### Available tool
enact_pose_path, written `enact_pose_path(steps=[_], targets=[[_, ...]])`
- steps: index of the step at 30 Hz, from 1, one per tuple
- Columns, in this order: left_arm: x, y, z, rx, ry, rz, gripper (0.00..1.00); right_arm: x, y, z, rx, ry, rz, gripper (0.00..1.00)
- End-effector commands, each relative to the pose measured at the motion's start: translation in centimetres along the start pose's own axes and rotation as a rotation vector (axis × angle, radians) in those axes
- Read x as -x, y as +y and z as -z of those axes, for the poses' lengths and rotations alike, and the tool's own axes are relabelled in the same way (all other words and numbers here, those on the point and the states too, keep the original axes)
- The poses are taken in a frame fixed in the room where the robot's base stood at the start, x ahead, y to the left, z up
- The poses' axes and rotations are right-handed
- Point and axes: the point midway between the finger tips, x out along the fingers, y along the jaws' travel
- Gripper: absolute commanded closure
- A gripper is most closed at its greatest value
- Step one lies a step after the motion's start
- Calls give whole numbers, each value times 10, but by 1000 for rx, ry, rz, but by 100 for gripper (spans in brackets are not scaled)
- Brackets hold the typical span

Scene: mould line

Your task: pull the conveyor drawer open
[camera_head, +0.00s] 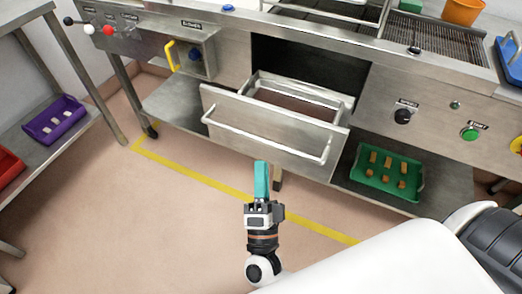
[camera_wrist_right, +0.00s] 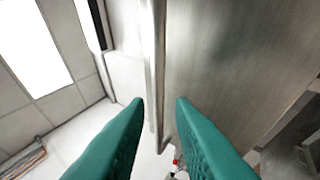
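The conveyor drawer (camera_head: 276,125) stands pulled out from the steel counter, with its open inside showing behind the front panel. Its long bar handle (camera_head: 265,141) runs across the front; the bar also shows in the right wrist view (camera_wrist_right: 152,60). My right gripper (camera_head: 261,166), with teal fingers, is just below and in front of the handle's middle in the head view. In the right wrist view the fingers are apart with nothing held, and the bar shows beyond the gap between the tips. I cannot tell whether they touch it. My left gripper is not in view.
A green tray (camera_head: 363,183) with several small pieces sits on the lower shelf right of the drawer. A purple bin (camera_head: 54,120) is on a side table at left. A yellow line (camera_head: 200,178) crosses the floor. The floor before the drawer is clear.

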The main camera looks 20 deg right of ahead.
Motion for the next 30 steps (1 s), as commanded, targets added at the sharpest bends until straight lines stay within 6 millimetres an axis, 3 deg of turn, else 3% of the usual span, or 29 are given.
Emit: enact_pose_path(steps=[3,9,30], targets=[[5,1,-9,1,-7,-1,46,24,-2,0,1,2,3,78],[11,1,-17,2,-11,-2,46,44,-1,0,0,2,1,78],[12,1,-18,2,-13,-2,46,47,-4,6,18,33,3,78]])
